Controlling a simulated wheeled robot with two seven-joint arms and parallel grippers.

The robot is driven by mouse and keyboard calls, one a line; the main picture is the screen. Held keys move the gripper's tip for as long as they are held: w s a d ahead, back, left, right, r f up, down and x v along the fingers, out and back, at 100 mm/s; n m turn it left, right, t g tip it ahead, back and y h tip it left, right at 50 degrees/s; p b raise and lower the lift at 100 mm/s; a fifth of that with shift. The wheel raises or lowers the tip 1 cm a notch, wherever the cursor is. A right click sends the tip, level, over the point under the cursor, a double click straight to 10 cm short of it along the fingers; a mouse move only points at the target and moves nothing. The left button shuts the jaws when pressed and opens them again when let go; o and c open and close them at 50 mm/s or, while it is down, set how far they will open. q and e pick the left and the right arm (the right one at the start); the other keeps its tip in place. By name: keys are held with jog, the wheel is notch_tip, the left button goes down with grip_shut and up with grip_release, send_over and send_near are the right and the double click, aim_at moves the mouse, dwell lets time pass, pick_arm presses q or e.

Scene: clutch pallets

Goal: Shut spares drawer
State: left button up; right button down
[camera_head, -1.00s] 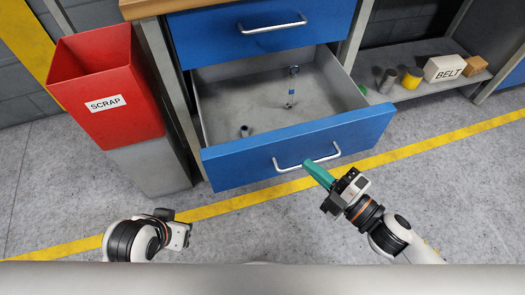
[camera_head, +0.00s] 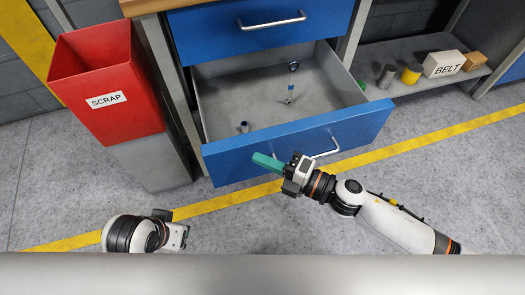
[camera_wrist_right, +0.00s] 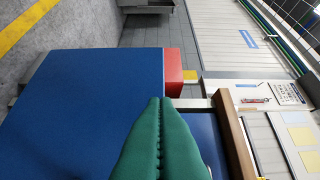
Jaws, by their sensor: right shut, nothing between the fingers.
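The open lower drawer, with a blue front (camera_head: 355,132) and grey inside, sticks well out of the bench. A bar handle (camera_head: 328,150) is on its front, partly hidden by my right gripper. My right gripper (camera_head: 256,157) has its green fingers shut and empty, pointing left across the drawer front near the handle's left end. I cannot tell if they touch it. In the right wrist view the shut fingers (camera_wrist_right: 163,104) overlap a large blue panel (camera_wrist_right: 100,80). My left gripper (camera_head: 178,236) is low at the left, away from the drawer; its fingers are not clear.
A closed blue drawer (camera_head: 220,30) is above. A red scrap bin (camera_head: 100,105) stands just left of the bench. Small parts, including a dark one (camera_head: 243,127), lie in the open drawer. A shelf at right holds a BELT box (camera_head: 445,65). The floor in front is clear.

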pick_arm(q)
jog(key=shift+f, duration=0.1)
pick_arm(e)
jog(key=shift+w+a, duration=0.3)
jog(key=shift+w, duration=0.65)
